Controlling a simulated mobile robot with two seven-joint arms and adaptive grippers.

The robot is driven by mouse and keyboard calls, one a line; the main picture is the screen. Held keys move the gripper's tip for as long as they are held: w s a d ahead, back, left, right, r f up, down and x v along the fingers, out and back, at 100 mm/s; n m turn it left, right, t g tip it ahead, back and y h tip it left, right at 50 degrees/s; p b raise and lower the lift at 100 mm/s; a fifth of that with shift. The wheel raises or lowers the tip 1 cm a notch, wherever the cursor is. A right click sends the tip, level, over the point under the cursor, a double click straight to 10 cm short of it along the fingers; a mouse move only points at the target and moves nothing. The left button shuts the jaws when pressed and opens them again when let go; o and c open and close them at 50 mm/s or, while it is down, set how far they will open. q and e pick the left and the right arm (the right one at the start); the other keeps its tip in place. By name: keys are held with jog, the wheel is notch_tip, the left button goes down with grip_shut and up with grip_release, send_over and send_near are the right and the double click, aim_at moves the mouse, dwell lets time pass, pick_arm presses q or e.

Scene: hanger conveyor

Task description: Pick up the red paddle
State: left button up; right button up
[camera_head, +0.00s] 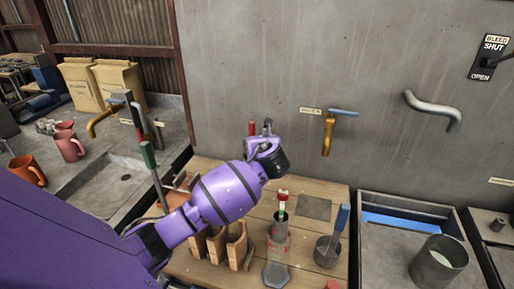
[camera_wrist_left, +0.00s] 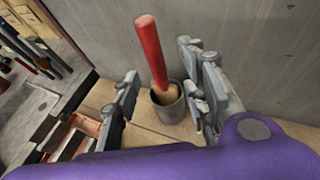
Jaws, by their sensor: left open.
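The red paddle (camera_wrist_left: 152,52) stands leaning in a grey cup (camera_wrist_left: 168,106) near the wall, in the left wrist view. Its red handle sticks up and its lower, tan part is inside the cup. In the head view only its red tip (camera_head: 252,128) shows behind my left gripper (camera_head: 262,137). In the wrist view my open left gripper (camera_wrist_left: 165,88) has one finger on each side of the paddle. The cup is hidden in the head view. My right gripper is not in view.
A cup (camera_head: 280,228) with a red, white and green item and a cup with a blue-handled tool (camera_head: 342,220) stand on the wooden table. Wooden holders (camera_head: 236,248) are below my arm. The grey wall (camera_head: 230,60) with an orange-and-blue lever (camera_head: 328,135) is close behind.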

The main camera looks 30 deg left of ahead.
pick_arm(q)
jog(key=x, duration=0.6)
jog(key=shift+a+r, duration=0.15)
jog(key=shift+a, duration=0.25)
grip_shut()
